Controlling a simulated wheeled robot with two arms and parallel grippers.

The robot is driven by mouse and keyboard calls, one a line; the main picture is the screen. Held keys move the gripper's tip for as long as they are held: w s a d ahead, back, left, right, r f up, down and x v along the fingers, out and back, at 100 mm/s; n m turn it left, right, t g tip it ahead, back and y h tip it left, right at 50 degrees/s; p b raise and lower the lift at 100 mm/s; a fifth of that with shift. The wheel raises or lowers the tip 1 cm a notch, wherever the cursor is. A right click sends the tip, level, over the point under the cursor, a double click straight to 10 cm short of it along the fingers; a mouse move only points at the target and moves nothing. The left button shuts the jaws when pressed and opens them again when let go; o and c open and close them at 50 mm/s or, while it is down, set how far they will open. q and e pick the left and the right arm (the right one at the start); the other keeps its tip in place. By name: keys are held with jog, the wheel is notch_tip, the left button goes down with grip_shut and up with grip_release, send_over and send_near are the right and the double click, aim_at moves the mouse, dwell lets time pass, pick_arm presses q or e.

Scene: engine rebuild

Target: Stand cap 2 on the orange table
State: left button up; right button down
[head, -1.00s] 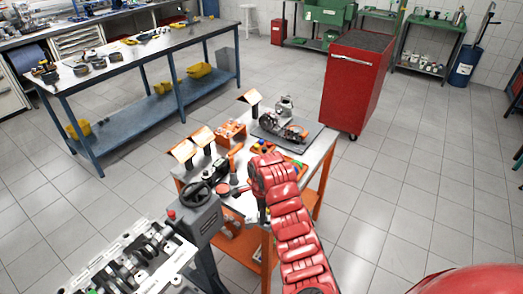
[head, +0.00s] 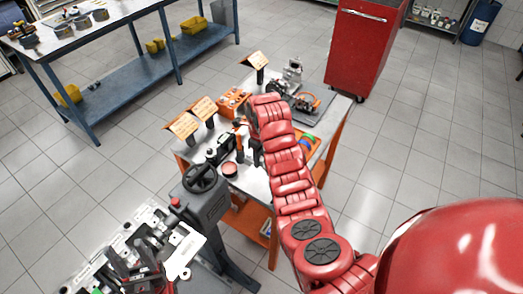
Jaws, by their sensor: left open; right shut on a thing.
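The orange table (head: 250,184) has a grey top and orange legs, and stands in the middle of the head view. My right arm reaches over it, with the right gripper (head: 257,158) pointing down close to the top near the front. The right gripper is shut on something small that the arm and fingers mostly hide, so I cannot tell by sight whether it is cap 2. My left gripper (head: 140,277) is open at the bottom left, over the engine block (head: 92,268). I cannot make out cap 2 for certain anywhere.
The table also bears orange signs (head: 183,125), an orange block holder (head: 233,101), a dark mat (head: 326,102) with metal parts, and a round red-topped thing (head: 230,169). A grey stand with a black handwheel (head: 200,177) is at its front left. A red cabinet (head: 362,48) stands behind.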

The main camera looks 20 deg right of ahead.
notch_tip(320, 180, down, 4)
jog(key=shift+s+r+p, duration=0.15)
jog(key=shift+p, duration=0.7)
jog(key=shift+f, duration=0.3)
notch_tip(320, 180, down, 2)
jog(key=shift+f+p, duration=0.1)
jog(key=shift+p, duration=0.4)
jog(key=shift+f, duration=0.45)
jog(key=shift+f, duration=0.1)
jog(key=c, duration=0.6)
grip_release()
jog(key=shift+c, duration=0.2)
